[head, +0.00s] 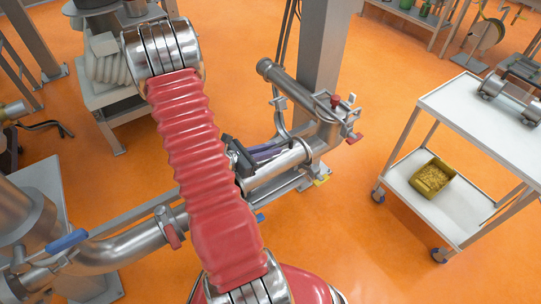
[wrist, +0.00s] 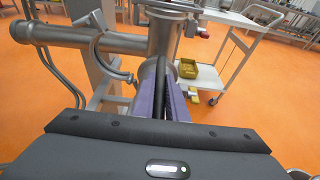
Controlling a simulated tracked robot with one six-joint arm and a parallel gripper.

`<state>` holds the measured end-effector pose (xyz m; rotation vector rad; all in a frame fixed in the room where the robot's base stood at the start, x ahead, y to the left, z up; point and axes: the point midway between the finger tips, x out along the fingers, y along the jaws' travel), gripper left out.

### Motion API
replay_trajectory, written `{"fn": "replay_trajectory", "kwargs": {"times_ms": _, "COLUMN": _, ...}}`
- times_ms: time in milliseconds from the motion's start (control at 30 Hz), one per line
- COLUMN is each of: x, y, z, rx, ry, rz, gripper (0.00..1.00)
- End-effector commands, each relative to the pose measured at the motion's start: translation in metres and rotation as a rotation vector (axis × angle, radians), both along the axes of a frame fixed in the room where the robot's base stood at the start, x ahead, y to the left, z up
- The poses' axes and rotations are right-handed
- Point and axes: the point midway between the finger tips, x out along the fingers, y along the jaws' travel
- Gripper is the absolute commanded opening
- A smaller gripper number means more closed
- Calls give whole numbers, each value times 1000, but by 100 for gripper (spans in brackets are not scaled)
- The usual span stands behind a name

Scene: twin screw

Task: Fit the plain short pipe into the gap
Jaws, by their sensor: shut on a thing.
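My gripper (head: 268,152) has purple fingers and is shut on a shiny metal pipe, which looks like the plain short pipe (head: 278,166). The pipe lies in line with the run, partly hidden by my red-sleeved arm. Its right end is close to the right pipe assembly (head: 328,128); I cannot tell whether they touch. On the left, the bent pipe (head: 135,244) runs towards my arm, which hides its junction with the held pipe. In the wrist view the purple fingers (wrist: 168,100) point at the assembly, and the held pipe is mostly hidden.
A curved metal clamp (wrist: 103,62) hangs open left of the fingers in the wrist view. A grey column (head: 322,55) stands behind the assembly. A white cart (head: 490,115) at right carries metal parts above and a yellow bin (head: 432,178) below. Orange floor lies between.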

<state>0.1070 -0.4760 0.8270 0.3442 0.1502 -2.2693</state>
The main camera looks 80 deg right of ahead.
Motion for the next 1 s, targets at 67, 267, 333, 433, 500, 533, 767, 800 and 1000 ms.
{"fn": "replay_trajectory", "kwargs": {"times_ms": 67, "x": 0, "y": 0, "z": -7, "rx": -1, "ry": 2, "rz": 0, "gripper": 0}}
{"fn": "replay_trajectory", "kwargs": {"times_ms": 267, "x": 0, "y": 0, "z": -23, "rx": -3, "ry": 1, "rz": 0, "gripper": 0}}
{"fn": "replay_trajectory", "kwargs": {"times_ms": 333, "x": 0, "y": 0, "z": -25, "rx": -3, "ry": 1, "rz": 0, "gripper": 0}}
{"fn": "replay_trajectory", "kwargs": {"times_ms": 433, "x": 0, "y": 0, "z": -26, "rx": -4, "ry": 1, "rz": -1, "gripper": 0}}
{"fn": "replay_trajectory", "kwargs": {"times_ms": 500, "x": 0, "y": 0, "z": -25, "rx": -4, "ry": 1, "rz": -1, "gripper": 0}}
{"fn": "replay_trajectory", "kwargs": {"times_ms": 533, "x": 0, "y": 0, "z": -25, "rx": -4, "ry": 1, "rz": -1, "gripper": 0}}
{"fn": "replay_trajectory", "kwargs": {"times_ms": 767, "x": 0, "y": 0, "z": -28, "rx": 0, "ry": 0, "rz": 0, "gripper": 14}}
{"fn": "replay_trajectory", "kwargs": {"times_ms": 800, "x": 0, "y": 0, "z": -28, "rx": 0, "ry": 0, "rz": 0, "gripper": 16}}
{"fn": "replay_trajectory", "kwargs": {"times_ms": 1000, "x": 0, "y": 0, "z": -28, "rx": 0, "ry": 0, "rz": -1, "gripper": 31}}
